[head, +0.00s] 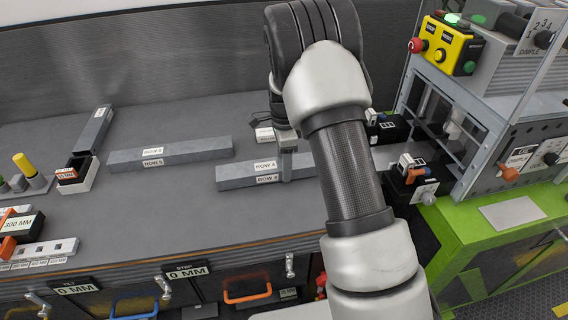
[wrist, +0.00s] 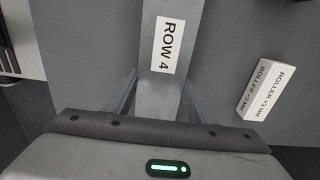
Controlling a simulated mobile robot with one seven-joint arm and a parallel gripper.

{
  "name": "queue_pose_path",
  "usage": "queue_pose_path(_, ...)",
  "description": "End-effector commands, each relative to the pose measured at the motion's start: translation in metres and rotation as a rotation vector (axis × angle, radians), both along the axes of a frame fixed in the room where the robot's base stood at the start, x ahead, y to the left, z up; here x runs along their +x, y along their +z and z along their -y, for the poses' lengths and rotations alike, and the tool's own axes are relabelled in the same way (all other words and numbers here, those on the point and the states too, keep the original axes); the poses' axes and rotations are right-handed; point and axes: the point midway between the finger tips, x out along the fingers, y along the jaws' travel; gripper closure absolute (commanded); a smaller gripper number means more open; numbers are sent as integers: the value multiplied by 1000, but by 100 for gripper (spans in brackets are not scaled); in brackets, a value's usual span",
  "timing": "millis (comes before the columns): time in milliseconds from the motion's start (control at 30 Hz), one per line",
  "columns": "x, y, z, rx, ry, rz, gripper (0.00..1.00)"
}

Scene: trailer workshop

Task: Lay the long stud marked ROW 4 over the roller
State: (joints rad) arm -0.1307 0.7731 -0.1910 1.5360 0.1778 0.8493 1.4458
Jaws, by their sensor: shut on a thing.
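The long grey stud marked ROW 4 (head: 240,174) lies lengthwise on the right half of the bench in the head view. Its white ROW 4 label also shows on the stud in the wrist view (wrist: 168,45). My gripper (head: 287,165) points down and is shut on this stud, right of its labels, with one finger along each side in the wrist view (wrist: 160,98). I cannot tell whether the stud is lifted off the bench. A white block labelled ROLLER +2 MM (wrist: 265,88) sits beside the stud. The roller itself is not clearly seen; my arm covers part of the bench.
Another stud (head: 180,153) lies left on the bench (head: 150,200), and a shorter one (head: 95,128) lies farther left. A green-based machine (head: 470,240) with a yellow control box (head: 447,45) stands at the right. Black fixtures (head: 408,170) sit between bench and machine.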

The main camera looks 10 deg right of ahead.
Motion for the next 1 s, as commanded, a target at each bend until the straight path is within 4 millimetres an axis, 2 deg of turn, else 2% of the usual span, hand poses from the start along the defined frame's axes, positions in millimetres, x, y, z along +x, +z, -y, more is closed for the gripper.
queue_pose_path(67, 0, -2, 0, 0, 0, 1, 81)
queue_pose_path(100, 0, -1, 0, 0, 0, 1, 44)
queue_pose_path(200, 0, -1, 0, 0, 0, 1, 28)
queue_pose_path(467, 0, -2, 0, 0, 0, -1, 28)
queue_pose_path(633, 0, 9, 0, 0, 0, 2, 28)
queue_pose_path(767, 1, 33, 0, 0, 0, 5, 28)
queue_pose_path(1000, 1, 93, 0, 0, 1, 7, 28)
